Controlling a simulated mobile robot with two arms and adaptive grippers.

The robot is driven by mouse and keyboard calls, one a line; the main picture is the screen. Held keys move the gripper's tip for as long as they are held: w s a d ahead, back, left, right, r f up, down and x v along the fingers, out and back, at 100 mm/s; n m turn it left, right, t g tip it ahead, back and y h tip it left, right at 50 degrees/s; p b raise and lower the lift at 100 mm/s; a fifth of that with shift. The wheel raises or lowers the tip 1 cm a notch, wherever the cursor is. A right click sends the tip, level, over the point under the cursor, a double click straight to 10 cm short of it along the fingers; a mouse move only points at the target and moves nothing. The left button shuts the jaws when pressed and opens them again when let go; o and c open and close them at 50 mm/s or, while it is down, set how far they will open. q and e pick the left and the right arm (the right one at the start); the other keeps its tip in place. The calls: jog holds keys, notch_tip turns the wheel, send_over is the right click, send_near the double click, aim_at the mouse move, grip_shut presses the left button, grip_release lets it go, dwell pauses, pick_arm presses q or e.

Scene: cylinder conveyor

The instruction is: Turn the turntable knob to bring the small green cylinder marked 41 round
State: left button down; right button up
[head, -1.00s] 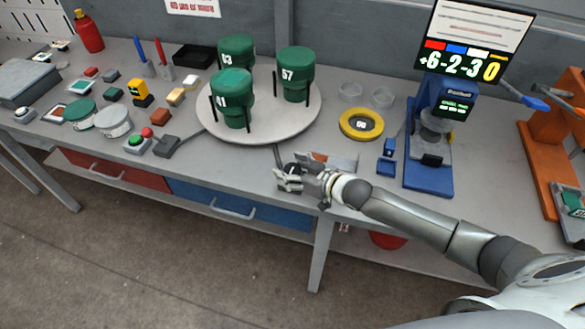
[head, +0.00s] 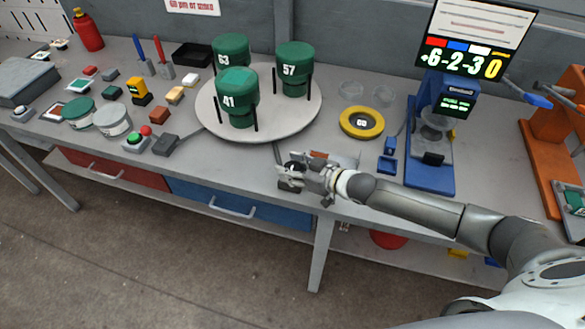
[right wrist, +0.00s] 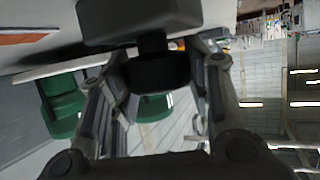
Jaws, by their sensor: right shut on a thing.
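The green cylinder marked 41 (head: 238,97) stands upright at the front of the round grey turntable (head: 285,125), between black posts. Green cylinders marked 63 (head: 231,53) and 57 (head: 294,68) stand behind it and to its right. My right gripper (head: 285,176) is at the bench's front edge, in front of the turntable. In the right wrist view its fingers are closed around a dark knob (right wrist: 150,70). In the head view the knob is mostly hidden by the fingers. My left gripper is not in view.
A yellow ring (head: 361,123) lies right of the turntable, near clear glass dishes. A blue stand with a display (head: 428,150) is further right. A green button box (head: 137,141) and a grey block (head: 166,145) lie to the left.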

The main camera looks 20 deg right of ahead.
jog(key=o, duration=1)
jog(key=shift+c, duration=0.2)
jog(key=v, duration=1.2)
